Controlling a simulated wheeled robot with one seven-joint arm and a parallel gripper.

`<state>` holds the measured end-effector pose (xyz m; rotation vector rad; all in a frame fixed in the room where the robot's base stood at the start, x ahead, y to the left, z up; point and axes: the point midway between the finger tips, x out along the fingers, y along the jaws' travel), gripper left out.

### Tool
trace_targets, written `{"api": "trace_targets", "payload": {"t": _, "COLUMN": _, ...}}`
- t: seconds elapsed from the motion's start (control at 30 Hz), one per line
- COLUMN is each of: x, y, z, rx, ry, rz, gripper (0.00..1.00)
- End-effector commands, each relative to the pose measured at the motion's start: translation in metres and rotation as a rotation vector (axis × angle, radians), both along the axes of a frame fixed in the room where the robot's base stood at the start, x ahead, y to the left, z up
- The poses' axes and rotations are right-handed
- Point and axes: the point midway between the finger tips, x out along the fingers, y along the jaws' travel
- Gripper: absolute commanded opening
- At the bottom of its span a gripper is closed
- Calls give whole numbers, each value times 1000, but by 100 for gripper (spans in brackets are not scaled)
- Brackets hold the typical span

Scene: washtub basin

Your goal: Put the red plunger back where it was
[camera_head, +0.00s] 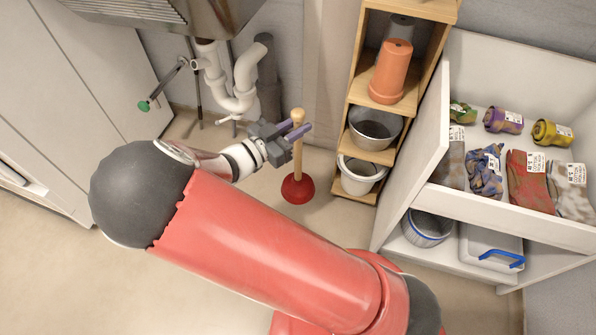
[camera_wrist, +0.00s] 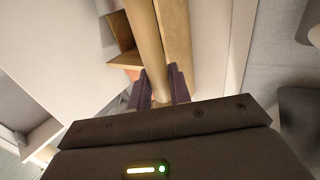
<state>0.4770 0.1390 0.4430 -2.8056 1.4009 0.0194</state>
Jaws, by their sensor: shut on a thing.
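The red plunger (camera_head: 298,188) has a red rubber cup and a pale wooden handle. It hangs or stands upright, cup down, just left of the wooden shelf in the head view; whether the cup touches the floor I cannot tell. My gripper (camera_head: 297,131) is shut on the upper part of the handle, a little below its rounded top. In the wrist view the handle (camera_wrist: 147,45) runs between the two purple fingers of my gripper (camera_wrist: 160,88). The cup is not visible in the wrist view.
A wooden shelf (camera_head: 353,105) with pots and buckets stands right of the plunger. Floor is clear around the plunger.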

Motion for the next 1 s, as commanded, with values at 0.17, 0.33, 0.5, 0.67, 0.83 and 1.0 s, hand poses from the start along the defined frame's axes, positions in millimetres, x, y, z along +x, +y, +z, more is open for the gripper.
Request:
{"api": "trace_targets", "payload": {"t": 0.17, "x": 1, "y": 0, "z": -50, "rx": -7, "ry": 0, "rz": 2, "gripper": 0}}
{"api": "trace_targets", "payload": {"t": 0.33, "x": 1, "y": 0, "z": -84, "rx": -4, "ry": -1, "rz": 2, "gripper": 0}}
{"api": "trace_targets", "payload": {"t": 0.5, "x": 1, "y": 0, "z": -98, "rx": -1, "ry": -2, "rz": 2, "gripper": 0}}
{"api": "trace_targets", "payload": {"t": 0.67, "x": 1, "y": 0, "z": -111, "rx": -2, "ry": -3, "rz": 2, "gripper": 0}}
{"api": "trace_targets", "payload": {"t": 0.83, "x": 1, "y": 0, "z": -134, "rx": -2, "ry": -3, "rz": 2, "gripper": 0}}
{"api": "trace_targets", "payload": {"t": 1.0, "x": 1, "y": 0, "z": -136, "rx": 1, "ry": -3, "rz": 1, "gripper": 0}}
